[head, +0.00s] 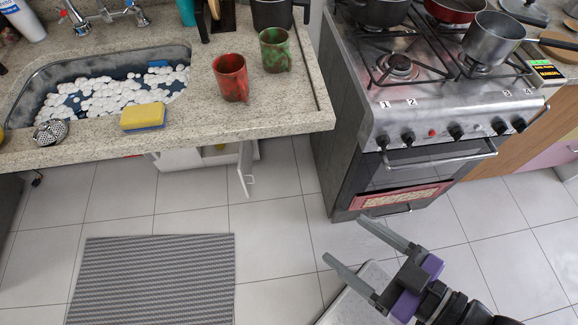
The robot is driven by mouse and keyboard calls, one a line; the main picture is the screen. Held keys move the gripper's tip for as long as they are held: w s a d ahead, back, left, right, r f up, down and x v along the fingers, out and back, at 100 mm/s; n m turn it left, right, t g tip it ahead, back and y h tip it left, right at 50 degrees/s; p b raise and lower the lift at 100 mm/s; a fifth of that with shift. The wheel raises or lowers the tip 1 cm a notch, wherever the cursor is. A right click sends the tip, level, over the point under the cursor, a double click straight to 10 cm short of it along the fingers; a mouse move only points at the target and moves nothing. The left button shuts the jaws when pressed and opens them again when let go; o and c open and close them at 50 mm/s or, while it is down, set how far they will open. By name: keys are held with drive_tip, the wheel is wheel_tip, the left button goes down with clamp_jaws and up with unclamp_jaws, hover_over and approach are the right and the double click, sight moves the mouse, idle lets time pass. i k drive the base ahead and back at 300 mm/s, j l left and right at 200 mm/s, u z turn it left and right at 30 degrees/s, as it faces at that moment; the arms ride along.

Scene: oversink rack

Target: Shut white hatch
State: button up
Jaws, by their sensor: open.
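The white hatch (245,168) is the door of a low white cabinet (185,159) under the sink counter. It stands swung open toward me, seen nearly edge-on, with a small handle near its lower free end. The counter's front edge hides the upper part of the cabinet and hatch. My gripper (343,239) is at the lower right, over the tiled floor and to the right of the hatch. Its two grey fingers are spread apart with nothing between them, pointing up and left. It is clear of the hatch.
The granite counter (285,113) overhangs the cabinet. It carries a red mug (230,78), a green mug (274,50) and a yellow sponge (143,116). The stove (420,120) stands at right with a towel on its front. A striped mat (150,280) lies on otherwise clear floor.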

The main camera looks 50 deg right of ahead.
sight(244, 161)
drive_tip(key=k+l+z, duration=0.1)
drive_tip(key=k, duration=0.25)
drive_tip(key=k+l+z, duration=0.15)
drive_tip(key=k, duration=0.15)
drive_tip(key=i+j, duration=0.3)
drive_tip(key=i, duration=0.2)
drive_tip(key=i+j+u, duration=0.1)
drive_tip(key=i+j, duration=0.2)
drive_tip(key=i, duration=0.2)
drive_tip(key=i+j, duration=0.25)
drive_tip(key=i, duration=0.25)
drive_tip(key=k+u, duration=0.05)
